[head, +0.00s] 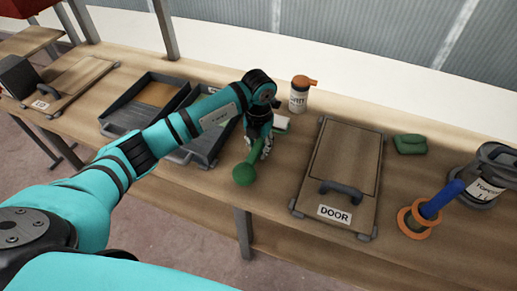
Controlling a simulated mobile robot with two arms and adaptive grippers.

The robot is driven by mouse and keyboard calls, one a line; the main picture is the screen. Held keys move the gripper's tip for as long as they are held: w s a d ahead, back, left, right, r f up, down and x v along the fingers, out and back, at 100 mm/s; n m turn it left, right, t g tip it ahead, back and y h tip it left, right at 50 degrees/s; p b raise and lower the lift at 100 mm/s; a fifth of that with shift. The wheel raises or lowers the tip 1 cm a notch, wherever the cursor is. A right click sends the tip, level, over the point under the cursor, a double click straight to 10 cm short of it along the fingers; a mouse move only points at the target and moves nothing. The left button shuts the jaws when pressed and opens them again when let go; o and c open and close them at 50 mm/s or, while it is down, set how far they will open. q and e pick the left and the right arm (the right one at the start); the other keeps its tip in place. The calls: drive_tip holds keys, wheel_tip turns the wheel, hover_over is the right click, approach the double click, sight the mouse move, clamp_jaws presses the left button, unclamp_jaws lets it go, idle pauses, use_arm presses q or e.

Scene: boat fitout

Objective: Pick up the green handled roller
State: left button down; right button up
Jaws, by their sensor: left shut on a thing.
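The green handled roller (245,174) is on the wooden bench near its front edge, between the dark trays and the door panel. Its green handle ends in a round knob toward the front. A pale part (281,123) behind my gripper may be its roller head. My left gripper (265,148) reaches down over the handle and is shut on it. I cannot tell whether the roller is touching the bench. My right gripper is not in the head view.
The panel marked DOOR (342,165) lies right of the roller. Dark trays (205,150) lie left. A white bottle with orange cap (299,95) stands behind. A green cloth (410,144), a blue-handled item (440,202) and a dark can (484,172) are at the right.

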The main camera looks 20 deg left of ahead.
use_arm(q)
wheel_tip(320, 180, up, 2)
drive_tip(key=shift+s+r+b, duration=0.1)
drive_tip(key=shift+b, duration=0.25)
drive_tip(key=s+d, duration=0.1)
drive_tip(key=s, duration=0.3)
drive_tip(key=s+d+r+b, duration=0.1)
drive_tip(key=s+d, duration=0.1)
drive_tip(key=s, duration=0.3)
drive_tip(key=s+d+b, duration=0.1)
drive_tip(key=s+d, duration=0.1)
drive_tip(key=s, duration=0.2)
drive_tip(key=shift+s+r, duration=0.15)
drive_tip(key=shift+s, duration=0.25)
drive_tip(key=shift+s+d+r, duration=0.1)
drive_tip(key=shift+s+d, duration=0.1)
drive_tip(key=shift+s, duration=0.35)
